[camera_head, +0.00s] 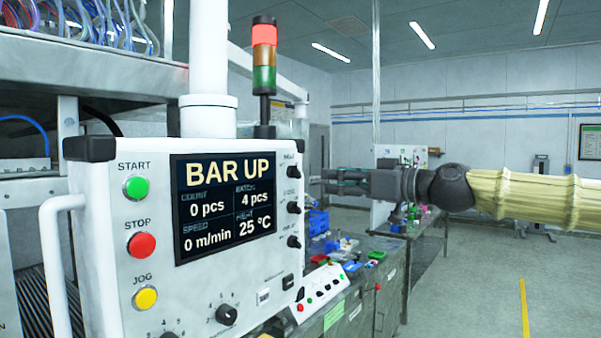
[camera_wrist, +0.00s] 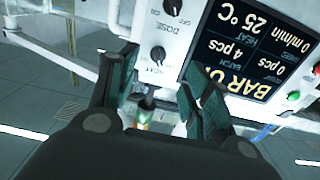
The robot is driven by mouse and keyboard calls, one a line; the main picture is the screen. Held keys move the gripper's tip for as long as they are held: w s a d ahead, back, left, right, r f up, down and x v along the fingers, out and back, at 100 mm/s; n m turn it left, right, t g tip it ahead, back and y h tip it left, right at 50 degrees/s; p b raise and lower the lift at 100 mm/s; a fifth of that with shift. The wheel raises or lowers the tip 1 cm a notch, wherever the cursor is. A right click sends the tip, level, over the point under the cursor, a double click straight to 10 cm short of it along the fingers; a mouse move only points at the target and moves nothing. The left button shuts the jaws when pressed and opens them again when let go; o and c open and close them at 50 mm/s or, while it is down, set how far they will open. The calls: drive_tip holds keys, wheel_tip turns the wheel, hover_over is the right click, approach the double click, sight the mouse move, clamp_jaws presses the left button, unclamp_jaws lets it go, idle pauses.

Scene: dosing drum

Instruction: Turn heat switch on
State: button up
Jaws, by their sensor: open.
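The heat switch is a small black knob (camera_head: 291,158) at the top right of the white control panel (camera_head: 140,230). It also shows in the wrist view, upside down with its HEAT label, as a knob (camera_wrist: 157,53) between the fingertips. I cannot tell which way it points. My gripper (camera_head: 335,181) is to the right of the panel in the head view, its fingers pointing left toward the switch column. In the wrist view my gripper (camera_wrist: 155,80) is open and empty, apart from the switch. The screen (camera_head: 226,208) reads BAR UP and 25 °C.
The dose knob (camera_head: 293,207) and another black knob (camera_head: 294,241) sit below the heat switch. The start (camera_head: 136,188), stop (camera_head: 142,245) and jog (camera_head: 146,298) buttons are on the left.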

sight(299, 173)
drive_tip(key=p+x, duration=0.1)
drive_tip(key=x, duration=0.2)
drive_tip(key=p+x, duration=0.2)
drive_tip(key=x, duration=0.2)
drive_tip(key=r+p+x, duration=0.1)
drive_tip(key=p+x, duration=0.1)
drive_tip(key=x, duration=0.1)
drive_tip(key=shift+w+a+r, duration=0.1)
drive_tip(key=shift+w+a, duration=0.05)
drive_tip(key=shift+a, duration=0.05)
drive_tip(key=c, duration=1)
